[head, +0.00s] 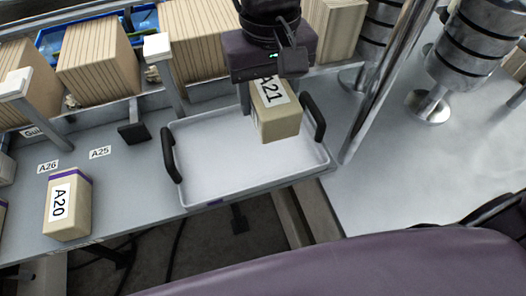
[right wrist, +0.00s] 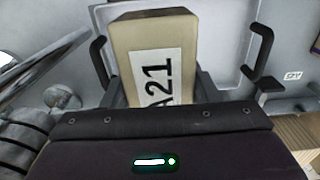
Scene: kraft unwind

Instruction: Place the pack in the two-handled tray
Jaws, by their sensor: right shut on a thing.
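The pack (head: 279,122) is a tan block with a white label reading A21. My right gripper (head: 268,92) is shut on it from above, over the right part of the two-handled tray. In the right wrist view the pack (right wrist: 150,35) sits between the fingers of my right gripper (right wrist: 160,88). The tray (head: 215,160) is light grey and shallow, with a black handle at its left and right ends. The pack is close to the right handle (head: 313,118). I cannot tell whether its base touches the tray floor. My left gripper is not in view.
Another tan pack (head: 68,207), labelled A20, stands at the left front of the grey table. Large ridged tan blocks (head: 98,60) stand behind a rail with upright posts. A metal pole (head: 385,80) and dark banded cylinders (head: 480,40) stand at the right. The tray's left half is clear.

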